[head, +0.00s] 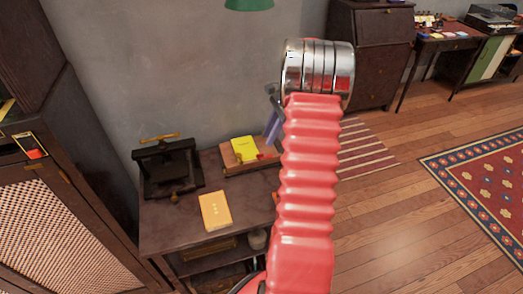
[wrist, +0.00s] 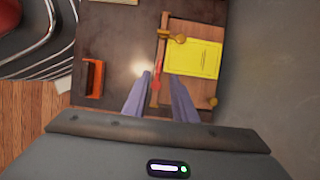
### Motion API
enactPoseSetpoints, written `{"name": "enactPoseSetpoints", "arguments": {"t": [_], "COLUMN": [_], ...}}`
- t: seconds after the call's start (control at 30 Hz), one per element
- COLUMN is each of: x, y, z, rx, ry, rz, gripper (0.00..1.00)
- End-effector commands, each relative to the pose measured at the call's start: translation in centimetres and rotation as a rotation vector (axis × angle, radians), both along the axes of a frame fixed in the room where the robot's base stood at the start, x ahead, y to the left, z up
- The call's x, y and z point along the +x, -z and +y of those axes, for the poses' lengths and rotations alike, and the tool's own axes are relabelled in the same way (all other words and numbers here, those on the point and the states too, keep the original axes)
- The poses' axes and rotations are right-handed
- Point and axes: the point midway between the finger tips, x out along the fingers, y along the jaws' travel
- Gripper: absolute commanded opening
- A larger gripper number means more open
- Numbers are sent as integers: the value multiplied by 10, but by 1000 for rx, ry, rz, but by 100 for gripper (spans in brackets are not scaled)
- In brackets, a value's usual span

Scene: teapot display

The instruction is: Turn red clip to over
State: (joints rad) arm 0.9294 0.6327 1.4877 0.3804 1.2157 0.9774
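The red clip (wrist: 157,82) is a small, narrow red piece at the edge of a wooden board (wrist: 180,30). A yellow sheet (wrist: 194,58) lies on the board. In the head view a small red piece (head: 261,156) shows beside the yellow sheet (head: 244,149). My gripper (wrist: 161,76) points down at the board edge, its two purple-grey fingers apart, with the red clip between them in the picture. I cannot tell whether a finger touches it. In the head view my gripper (head: 272,125) is partly hidden behind my red arm.
The board lies on a dark table (head: 160,226). A yellow-orange booklet (head: 215,211) and a black press (head: 167,170) stand left of it. An orange-red frame (wrist: 93,78) lies on the table. The grey wall is close behind.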

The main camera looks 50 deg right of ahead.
Motion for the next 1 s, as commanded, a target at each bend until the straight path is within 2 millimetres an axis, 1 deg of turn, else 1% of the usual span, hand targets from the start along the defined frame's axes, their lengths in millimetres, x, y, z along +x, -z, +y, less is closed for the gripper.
{"name": "enactPoseSetpoints", "arguments": {"t": [0.03, 0.3, 0.5, 0.63, 0.87, 1.0], "x": [1, 9, 13, 14, 14, 14], "y": [8, 46, 65, 68, 69, 68], "z": [4, 17, 24, 25, 25, 25], "rx": [3, 2, 2, 0, 0, 0], "ry": [-1, -2, -1, 0, -1, -1], "rz": [1, 1, 1, 0, 0, 0], "gripper": [25, 25, 25, 25, 25, 16]}}
